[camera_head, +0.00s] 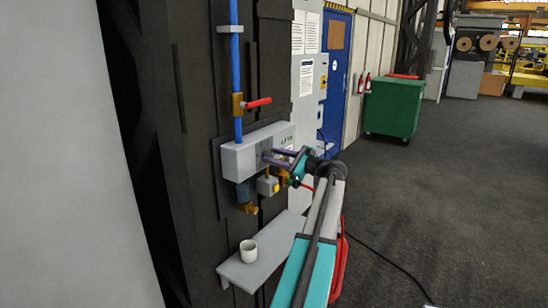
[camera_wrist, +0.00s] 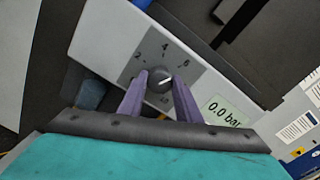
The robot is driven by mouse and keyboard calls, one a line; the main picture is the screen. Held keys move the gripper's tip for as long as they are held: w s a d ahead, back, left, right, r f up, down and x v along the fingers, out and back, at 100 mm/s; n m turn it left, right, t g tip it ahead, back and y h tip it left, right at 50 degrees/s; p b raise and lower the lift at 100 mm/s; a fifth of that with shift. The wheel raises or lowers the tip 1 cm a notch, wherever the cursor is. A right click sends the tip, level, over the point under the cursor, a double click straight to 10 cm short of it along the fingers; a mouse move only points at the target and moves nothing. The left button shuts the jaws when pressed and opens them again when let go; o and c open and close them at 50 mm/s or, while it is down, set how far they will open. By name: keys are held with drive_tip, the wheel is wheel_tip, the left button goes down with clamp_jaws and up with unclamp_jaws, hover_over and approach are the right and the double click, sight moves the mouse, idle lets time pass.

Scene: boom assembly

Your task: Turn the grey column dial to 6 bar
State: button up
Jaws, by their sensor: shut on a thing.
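The grey dial (camera_wrist: 160,79) sits on a grey plate marked 2, 4 and 6, on the front of a pale box (camera_head: 240,160) on the dark column. A pale line on the dial slants up to the right, roughly toward the 6; its exact setting is hard to read. The display (camera_wrist: 225,112) on the box reads 0.0 bar. My gripper (camera_wrist: 161,78) has its two purple fingers on either side of the dial, shut on it. In the head view my gripper (camera_head: 272,157) reaches the box front and hides the dial.
A blue pipe (camera_head: 233,70) with a red-handled valve (camera_head: 257,103) runs down above the box. Brass fittings and a small yellow-grey box (camera_head: 267,186) are below. A white cup (camera_head: 248,250) stands on a grey shelf (camera_head: 262,262). Open floor lies right.

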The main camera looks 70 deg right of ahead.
drive_tip(key=o, duration=1.1)
drive_tip(key=shift+c, duration=0.2)
drive_tip(key=shift+s, duration=0.1)
drive_tip(key=b+v, duration=0.4)
drive_tip(key=v, duration=0.9)
drive_tip(key=shift+s+a+b, duration=0.15)
drive_tip(key=shift+s+b, duration=0.2)
drive_tip(key=shift+b, duration=0.05)
drive_tip(key=shift+s, duration=0.1)
